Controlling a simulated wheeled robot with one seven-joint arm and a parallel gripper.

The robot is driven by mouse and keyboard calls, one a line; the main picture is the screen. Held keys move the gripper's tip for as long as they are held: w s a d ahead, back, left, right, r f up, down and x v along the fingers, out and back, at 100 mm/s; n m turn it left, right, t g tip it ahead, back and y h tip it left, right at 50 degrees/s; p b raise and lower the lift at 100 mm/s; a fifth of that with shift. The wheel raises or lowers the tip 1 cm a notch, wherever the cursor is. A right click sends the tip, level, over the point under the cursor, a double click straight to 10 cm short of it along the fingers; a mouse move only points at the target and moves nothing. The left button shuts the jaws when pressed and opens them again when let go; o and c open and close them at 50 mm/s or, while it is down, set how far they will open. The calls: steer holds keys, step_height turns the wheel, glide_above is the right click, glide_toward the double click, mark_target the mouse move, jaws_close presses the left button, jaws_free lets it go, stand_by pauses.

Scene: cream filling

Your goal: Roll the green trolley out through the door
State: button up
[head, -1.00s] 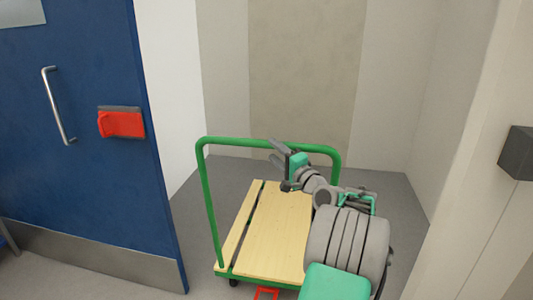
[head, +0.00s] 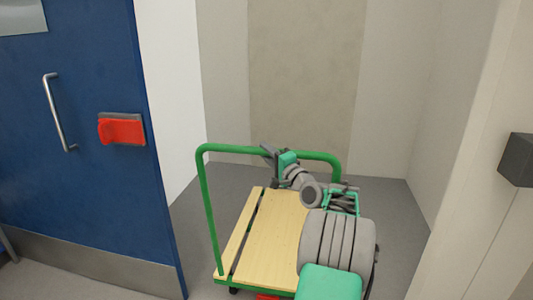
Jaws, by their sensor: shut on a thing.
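The green trolley (head: 207,205) stands in the small room beyond the doorway, its green tube handle upright on the far side of a pale wooden deck (head: 268,240). My gripper (head: 270,155) is at the top bar of the handle, shut on it near the middle. My arm reaches over the right part of the deck and hides some of it and most of the right post. The blue door (head: 85,190) stands open at the left, with a metal pull handle and a red box on it.
The door's edge is close to the trolley's left side. The right door frame (head: 470,150) carries a dark box (head: 518,160). Pale walls close off the back. Bare grey floor (head: 190,215) shows on both sides of the trolley.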

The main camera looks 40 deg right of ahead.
jaws_close()
stand_by(0.8)
steer(key=shift+w, duration=0.1)
